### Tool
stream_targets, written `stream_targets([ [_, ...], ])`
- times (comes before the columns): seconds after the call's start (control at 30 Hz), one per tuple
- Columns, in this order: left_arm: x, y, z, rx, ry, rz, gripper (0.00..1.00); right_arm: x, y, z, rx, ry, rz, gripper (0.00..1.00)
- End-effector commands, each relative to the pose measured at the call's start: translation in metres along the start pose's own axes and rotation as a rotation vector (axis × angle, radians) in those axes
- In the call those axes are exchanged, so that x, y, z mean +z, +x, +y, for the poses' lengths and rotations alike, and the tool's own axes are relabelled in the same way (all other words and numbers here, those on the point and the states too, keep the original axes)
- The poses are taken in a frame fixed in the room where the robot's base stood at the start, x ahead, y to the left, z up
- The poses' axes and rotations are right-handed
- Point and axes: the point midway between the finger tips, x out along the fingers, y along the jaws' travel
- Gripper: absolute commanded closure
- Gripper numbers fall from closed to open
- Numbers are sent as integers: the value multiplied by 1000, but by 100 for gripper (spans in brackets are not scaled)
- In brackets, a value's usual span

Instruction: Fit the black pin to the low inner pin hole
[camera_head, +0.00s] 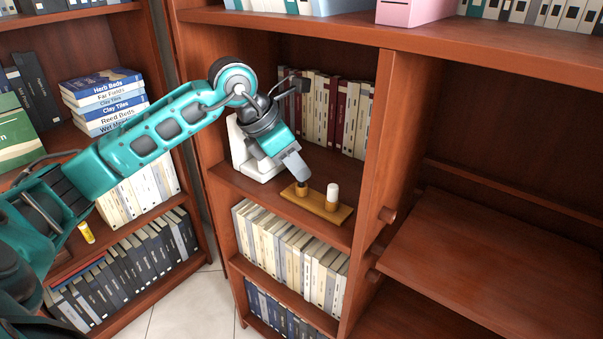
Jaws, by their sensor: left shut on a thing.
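My left gripper (296,170) reaches down over the shelf of the middle bookcase. It is shut on the dark pin (302,188), whose lower part shows just under the fingertips. The pin is upright at the left part of a small wooden stand (321,208); I cannot tell whether it is seated or just clear of it. A white pin (332,196) stands upright on the same stand, to the right. I cannot make out the low inner pin hole. My right gripper is not in view.
A white object (252,155) stands behind my left gripper, with a row of books (340,115) further back. A bare shelf board (490,255) lies further right.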

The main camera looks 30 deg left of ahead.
Motion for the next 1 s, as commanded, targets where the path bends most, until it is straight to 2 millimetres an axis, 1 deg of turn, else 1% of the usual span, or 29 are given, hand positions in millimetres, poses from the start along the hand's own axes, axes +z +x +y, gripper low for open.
stream_targets([
  [0.03,2,-4,0,0,0,0,100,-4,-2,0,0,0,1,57],
  [0.6,17,-29,0,1,1,0,100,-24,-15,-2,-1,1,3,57],
  [0.73,18,-32,0,0,0,0,100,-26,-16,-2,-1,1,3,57],
  [0.93,18,-31,0,0,0,0,100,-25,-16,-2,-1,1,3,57],
  [0.97,18,-31,0,0,0,0,82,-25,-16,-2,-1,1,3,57],
  [1.0,18,-31,0,0,0,0,85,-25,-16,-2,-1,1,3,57],
])
